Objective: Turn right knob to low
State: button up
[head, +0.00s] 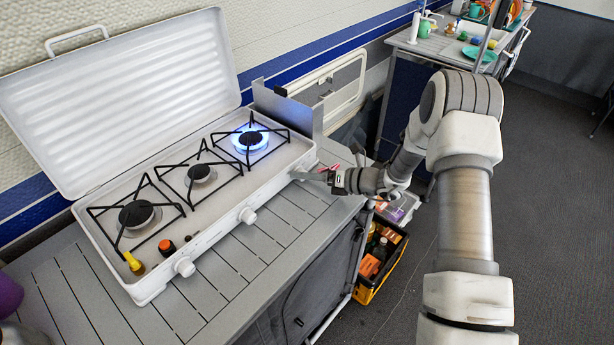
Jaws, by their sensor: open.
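A white camping stove (220,208) with a raised lid stands on a slatted grey table. A blue flame burns on its right burner (250,139); no flame shows on the middle burner (199,174) or the left burner (137,215). The left knob (184,266) and middle knob (247,215) show on the front face. The right knob cannot be made out; the front's right end is partly covered by my gripper (309,172). My gripper is open, at the front right corner of the stove. Whether it touches the knob cannot be told.
Small yellow and orange-capped shakers (167,248) sit on the stove's left end. A yellow crate (379,262) with bottles and boxes stands on the floor below my gripper. A second table (430,48) with dishes is behind. The slatted tabletop (230,283) before the stove is clear.

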grip_shut()
dwell(0.4)
jog(key=shift+f, duration=0.1)
jog(key=n+h+b, duration=0.1)
jog(key=b, duration=0.2)
jog(key=n+t+b, duration=0.1)
jog(key=n+b, duration=0.1)
jog(key=shift+s+a+f+n+h+b, duration=0.1)
jog(key=shift+f+n+h+b, duration=0.1)
jog(key=shift+n+h+b, duration=0.15)
jog(key=n+t+b, duration=0.1)
jog(key=b, duration=0.4)
jog(key=n+t+h+b, duration=0.1)
jog(key=n+b, duration=0.1)
jog(key=b, duration=0.3)
jog(key=shift+s+a+f+h, duration=0.1)
jog(key=shift+f+h, duration=0.1)
jog(key=shift+h, duration=0.05)
jog(key=n+t+b, duration=0.1)
jog(key=n+b, duration=0.1)
jog(key=b, duration=0.4)
jog(key=shift+r+h, duration=0.1)
jog(key=shift+h, duration=0.3)
jog(key=n+b, duration=0.1)
jog(key=n+t+b, duration=0.1)
jog(key=b, duration=0.1)
jog(key=shift+s+r+t+h, duration=0.1)
jog(key=shift+r+t+h, duration=0.15)
jog(key=shift+t+h, duration=0.05)
